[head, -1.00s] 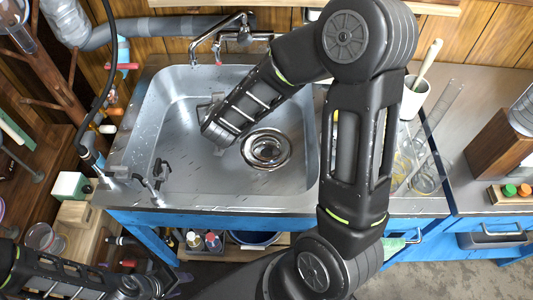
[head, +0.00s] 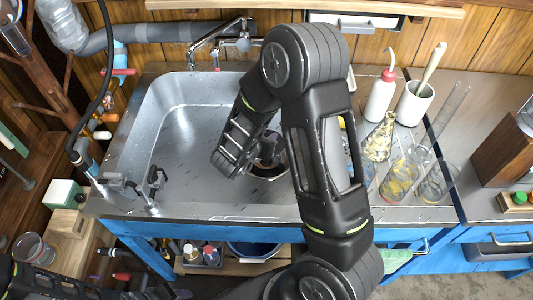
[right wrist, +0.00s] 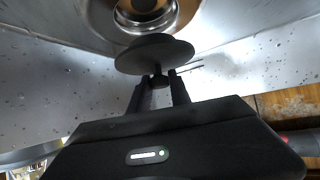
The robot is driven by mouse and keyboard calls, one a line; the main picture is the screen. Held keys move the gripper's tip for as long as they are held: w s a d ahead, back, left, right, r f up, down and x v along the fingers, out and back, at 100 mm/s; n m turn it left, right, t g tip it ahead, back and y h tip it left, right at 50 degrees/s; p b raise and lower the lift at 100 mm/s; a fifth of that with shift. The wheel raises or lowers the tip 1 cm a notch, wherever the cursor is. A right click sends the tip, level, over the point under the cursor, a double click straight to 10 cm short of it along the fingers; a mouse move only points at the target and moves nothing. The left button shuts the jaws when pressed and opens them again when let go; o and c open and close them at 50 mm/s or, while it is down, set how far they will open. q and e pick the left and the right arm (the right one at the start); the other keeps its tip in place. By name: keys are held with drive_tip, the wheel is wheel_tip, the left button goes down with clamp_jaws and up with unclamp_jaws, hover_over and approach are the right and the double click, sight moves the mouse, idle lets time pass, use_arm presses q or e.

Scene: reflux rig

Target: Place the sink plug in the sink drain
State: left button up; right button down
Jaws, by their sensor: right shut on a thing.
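The sink plug (right wrist: 155,54) is a dark round disc with a short stem below it in the right wrist view. My right gripper (right wrist: 158,82) is shut on that stem. The sink drain (right wrist: 145,12) is a shiny metal ring with a dark opening, just beyond the plug and partly covered by it. The plug looks apart from the drain. In the head view the drain (head: 266,170) is partly hidden by my right arm and gripper.
The steel sink (head: 180,150) has a tap (head: 225,38) at its back. A wash bottle (head: 381,98), a white mug (head: 414,102) and several glass flasks (head: 400,180) stand on the counter to the right. The left part of the basin is clear.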

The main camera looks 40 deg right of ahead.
drive_tip(key=shift+f, duration=1.35)
drive_tip(key=shift+f, duration=0.1)
drive_tip(key=shift+f+b, duration=0.65)
drive_tip(key=shift+f, duration=1.1)
drive_tip(key=shift+f, duration=0.15)
drive_tip(key=c, duration=1.2)
unclamp_jaws()
drive_tip(key=shift+a+r, duration=0.1)
drive_tip(key=shift+r, duration=0.15)
drive_tip(key=p+v, duration=0.1)
drive_tip(key=v, duration=0.6)
drive_tip(key=shift+s+a, duration=0.1)
